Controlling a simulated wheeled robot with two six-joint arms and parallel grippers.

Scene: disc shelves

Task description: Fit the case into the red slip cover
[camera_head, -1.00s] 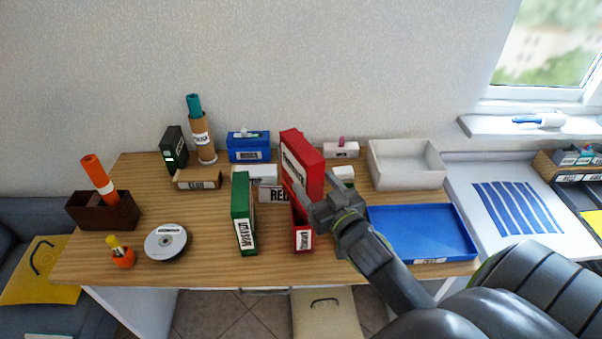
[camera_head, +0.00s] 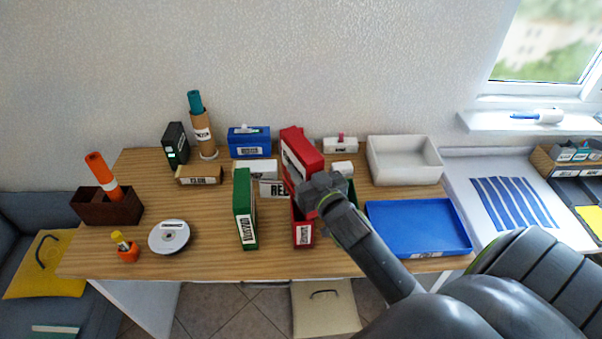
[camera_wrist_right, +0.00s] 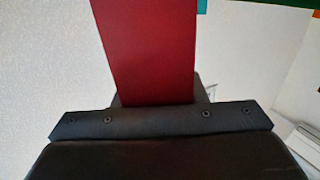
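The red case (camera_head: 303,150) stands upright and slightly tilted above the red slip cover (camera_head: 302,229), which stands on the table with a white label on its front. My right gripper (camera_head: 318,188) is at the lower right side of the case. In the right wrist view the case (camera_wrist_right: 150,50) rises from between the fingers, so the gripper is shut on it. The case's lower end is close to the cover's mouth; the gripper hides whether it has entered. My left gripper is not in view.
A green cover (camera_head: 245,210) stands just left of the red one. A "RED" sign (camera_head: 272,189) is behind them. A blue tray (camera_head: 418,228) lies to the right and a white bin (camera_head: 405,160) behind it. A disc spindle (camera_head: 169,237) stands front left.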

